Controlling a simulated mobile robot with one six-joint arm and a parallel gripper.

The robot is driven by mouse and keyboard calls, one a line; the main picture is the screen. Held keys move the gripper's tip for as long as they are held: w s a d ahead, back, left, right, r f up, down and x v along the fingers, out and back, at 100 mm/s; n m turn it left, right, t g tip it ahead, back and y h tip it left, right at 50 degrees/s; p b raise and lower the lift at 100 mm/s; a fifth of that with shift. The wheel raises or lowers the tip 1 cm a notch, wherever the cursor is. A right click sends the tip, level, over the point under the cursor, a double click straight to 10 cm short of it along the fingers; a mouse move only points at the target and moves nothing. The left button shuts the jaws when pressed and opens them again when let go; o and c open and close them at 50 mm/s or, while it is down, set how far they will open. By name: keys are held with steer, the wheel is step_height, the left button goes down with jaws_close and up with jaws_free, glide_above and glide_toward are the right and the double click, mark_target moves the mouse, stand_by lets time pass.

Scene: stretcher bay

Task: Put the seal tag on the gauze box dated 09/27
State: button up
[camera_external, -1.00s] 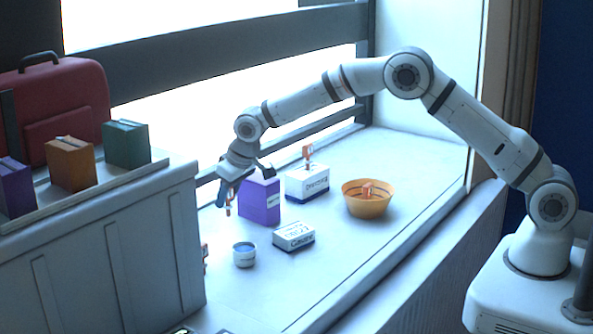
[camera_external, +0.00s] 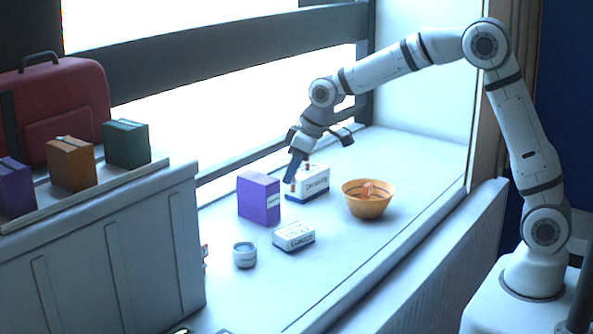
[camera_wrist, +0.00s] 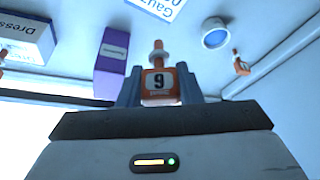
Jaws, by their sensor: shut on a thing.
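My gripper (camera_wrist: 159,92) is shut on an orange seal tag (camera_wrist: 158,84) marked "9", with a narrow stem. In the external view my gripper (camera_external: 291,178) is beside or in front of the white and blue Dressing box (camera_external: 310,184); I cannot tell whether it touches it. The white Gauze box (camera_external: 294,236) lies at the front of the ledge. Its lettering shows at the top of the wrist view (camera_wrist: 158,5). No date is readable on any box. Another orange tag rises by the Dressing box, partly hidden by my gripper.
An orange bowl (camera_external: 367,205) holds orange pieces. Another orange tag (camera_wrist: 240,66) is near the jar. A grey cabinet (camera_external: 100,250) borders the left.

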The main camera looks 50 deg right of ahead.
step_height(320, 180, down, 10)
steer(key=shift+r+p, duration=0.1)
steer(key=shift+p, duration=0.5)
steer(key=shift+s, duration=0.1)
steer(key=shift+f, duration=0.25)
steer(key=o, duration=0.9)
steer(key=shift+r, duration=0.1)
steer(key=shift+o, duration=0.2)
